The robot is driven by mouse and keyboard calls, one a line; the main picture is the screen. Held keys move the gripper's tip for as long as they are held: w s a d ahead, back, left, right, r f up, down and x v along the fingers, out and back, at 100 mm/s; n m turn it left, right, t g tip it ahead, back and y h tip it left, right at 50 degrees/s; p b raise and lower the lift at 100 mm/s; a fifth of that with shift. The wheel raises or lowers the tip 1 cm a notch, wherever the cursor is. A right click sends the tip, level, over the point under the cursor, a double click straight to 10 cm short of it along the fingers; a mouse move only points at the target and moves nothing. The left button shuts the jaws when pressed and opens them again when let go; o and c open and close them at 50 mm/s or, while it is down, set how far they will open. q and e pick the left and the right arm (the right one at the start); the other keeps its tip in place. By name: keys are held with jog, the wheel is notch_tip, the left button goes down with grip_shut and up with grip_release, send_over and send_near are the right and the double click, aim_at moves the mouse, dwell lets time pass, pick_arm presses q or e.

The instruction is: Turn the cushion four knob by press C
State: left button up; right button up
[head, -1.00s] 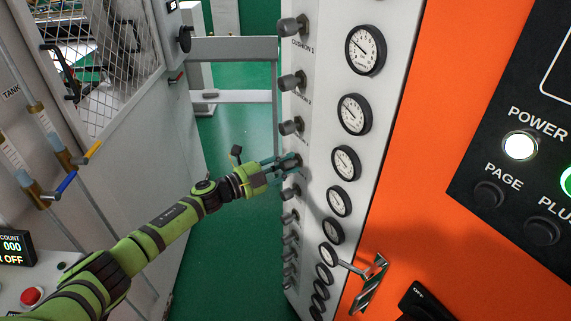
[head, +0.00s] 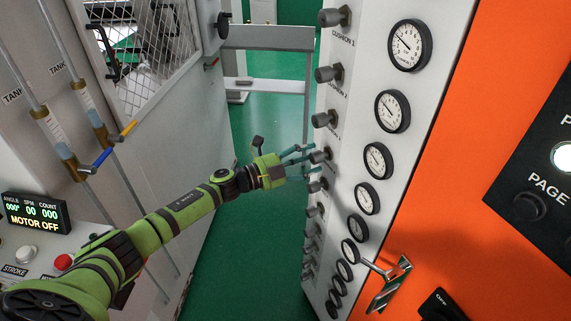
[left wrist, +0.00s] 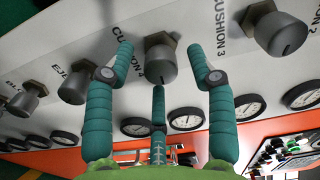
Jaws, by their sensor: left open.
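The cushion four knob (head: 320,155) is a grey knob on the white panel, fourth down in the column in the head view. In the left wrist view the knob (left wrist: 160,62) sits centred among my fingers, with a thin dark mark on its face. Its label is partly covered by a finger; the neighbour's label reads CUSHION 3. My left gripper (head: 304,162) is open, its teal fingers spread in front of the panel. In the left wrist view two fingers of the gripper (left wrist: 160,68) flank the knob and one lies below it. Contact cannot be made out. My right gripper is out of view.
The cushion 3 knob (head: 324,119) is directly above, and an ejector-side knob (head: 317,185) directly below. Round gauges (head: 378,160) run down the panel. A metal latch handle (head: 390,283) protrudes lower right. Green floor is open left of the panel.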

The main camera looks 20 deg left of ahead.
pick_arm(q)
jog(key=v, duration=0.9)
jog(key=shift+a, duration=0.3)
jog(key=shift+s, duration=0.1)
dwell(1.8)
